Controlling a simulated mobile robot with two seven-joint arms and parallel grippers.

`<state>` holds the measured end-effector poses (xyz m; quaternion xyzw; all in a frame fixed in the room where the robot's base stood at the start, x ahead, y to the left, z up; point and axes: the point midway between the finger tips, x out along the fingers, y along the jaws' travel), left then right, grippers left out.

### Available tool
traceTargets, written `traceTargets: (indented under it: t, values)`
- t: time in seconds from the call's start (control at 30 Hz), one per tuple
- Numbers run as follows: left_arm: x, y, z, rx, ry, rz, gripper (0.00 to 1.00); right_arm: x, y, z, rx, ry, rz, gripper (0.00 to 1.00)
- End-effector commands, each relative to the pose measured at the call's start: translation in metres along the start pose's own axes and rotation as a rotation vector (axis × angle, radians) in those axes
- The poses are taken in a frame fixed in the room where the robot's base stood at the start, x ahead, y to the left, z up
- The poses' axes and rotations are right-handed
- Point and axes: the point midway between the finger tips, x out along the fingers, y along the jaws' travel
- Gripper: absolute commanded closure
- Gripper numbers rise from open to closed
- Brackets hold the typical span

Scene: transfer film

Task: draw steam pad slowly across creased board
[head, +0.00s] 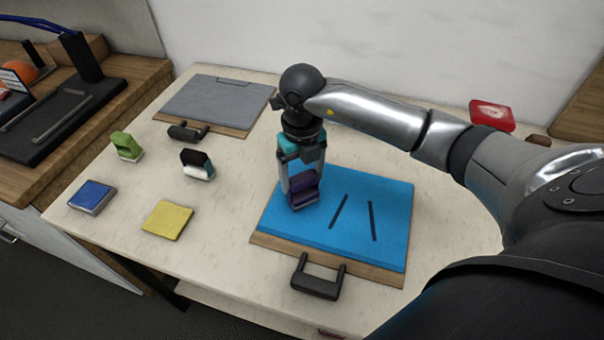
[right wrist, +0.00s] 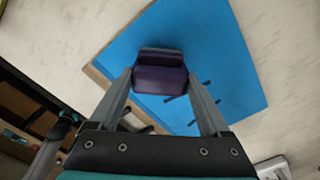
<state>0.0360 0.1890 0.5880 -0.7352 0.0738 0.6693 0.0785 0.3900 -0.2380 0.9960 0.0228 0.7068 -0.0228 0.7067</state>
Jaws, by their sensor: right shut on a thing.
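My right gripper (head: 303,182) is shut on a purple pad (head: 303,193). The pad is at the left part of a blue board (head: 385,205), low over it or on it; I cannot tell if it touches. Two dark crease lines (head: 371,221) run across the board to the right of the pad, apart from it. In the right wrist view the pad (right wrist: 160,78) sits between the two fingers of my gripper (right wrist: 160,85), over the blue board (right wrist: 205,40).
The blue board lies on a wooden base with a dark handle (head: 316,284) at the front. A grey board (head: 215,100) lies at the back left. Green (head: 126,146) and black-white (head: 197,164) pads, a blue block (head: 92,196) and a yellow square (head: 167,220) lie left. A red item (head: 492,115) is back right.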

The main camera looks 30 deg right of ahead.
Motion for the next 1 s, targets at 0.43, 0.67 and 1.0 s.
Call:
traceTargets:
  t: [0.43, 0.67, 1.0]
  values:
    - [-0.004, 0.000, 0.002, -0.001, -0.003, 0.000, 0.50, -0.001, -0.011, -0.011, 0.001, -0.002, 0.000, 0.97]
    - [-0.005, 0.000, 0.002, -0.001, -0.004, 0.001, 0.50, -0.001, -0.018, -0.018, 0.001, -0.001, -0.001, 0.97]
    - [-0.007, 0.000, 0.001, -0.001, -0.004, 0.001, 0.50, -0.001, -0.026, -0.028, 0.001, -0.001, 0.000, 0.97]
